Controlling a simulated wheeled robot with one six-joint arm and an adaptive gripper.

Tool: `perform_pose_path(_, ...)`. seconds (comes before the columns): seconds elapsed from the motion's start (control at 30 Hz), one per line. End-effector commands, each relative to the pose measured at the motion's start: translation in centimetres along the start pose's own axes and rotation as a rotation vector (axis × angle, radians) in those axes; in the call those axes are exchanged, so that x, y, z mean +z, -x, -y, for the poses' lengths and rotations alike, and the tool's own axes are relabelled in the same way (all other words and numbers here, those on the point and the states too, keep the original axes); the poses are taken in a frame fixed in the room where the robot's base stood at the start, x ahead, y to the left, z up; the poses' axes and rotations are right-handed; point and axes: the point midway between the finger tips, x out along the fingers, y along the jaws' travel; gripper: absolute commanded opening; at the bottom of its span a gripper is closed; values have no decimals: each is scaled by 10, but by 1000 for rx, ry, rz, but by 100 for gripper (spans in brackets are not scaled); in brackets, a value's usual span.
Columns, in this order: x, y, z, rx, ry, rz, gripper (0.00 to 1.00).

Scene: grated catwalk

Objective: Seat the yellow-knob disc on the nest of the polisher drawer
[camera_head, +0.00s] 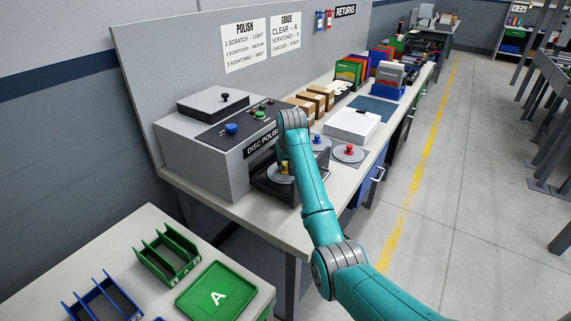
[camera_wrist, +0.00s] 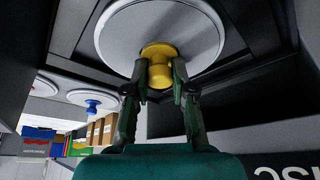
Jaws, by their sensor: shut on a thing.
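The yellow-knob disc (camera_wrist: 118,35) is a pale grey disc with a yellow knob (camera_wrist: 160,66). My gripper (camera_wrist: 155,80) is shut on this knob, one dark finger on each side. In the head view the disc (camera_head: 275,174) is at the open black polisher drawer (camera_head: 262,186), partly hidden by my arm. The wrist view shows the drawer's dark stepped frame (camera_wrist: 240,75) around the disc. The nest is hidden by the disc, and I cannot tell whether the disc rests on it or is just above. The polisher (camera_head: 200,150) is a grey box.
A blue-knob disc (camera_head: 318,145) and a red-knob disc (camera_head: 348,154) lie on the bench right of my arm. A white box (camera_head: 352,124) and brown cartons (camera_head: 312,102) stand behind. A green A tray (camera_head: 218,297) and green rack (camera_head: 166,255) are on the front table.

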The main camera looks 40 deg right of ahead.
Motion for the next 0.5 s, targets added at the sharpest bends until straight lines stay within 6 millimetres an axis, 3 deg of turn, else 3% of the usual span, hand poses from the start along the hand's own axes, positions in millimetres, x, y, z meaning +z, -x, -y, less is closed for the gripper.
perform_pose_path(0.2,0,0,0,0,0,-1,0)
perform_pose_path(0.23,0,0,0,0,0,-1,32)
perform_pose_path(0.3,0,0,0,0,0,-1,49)
perform_pose_path(0.33,0,0,0,0,0,-1,54)
perform_pose_path(0.5,0,0,0,0,0,0,54)
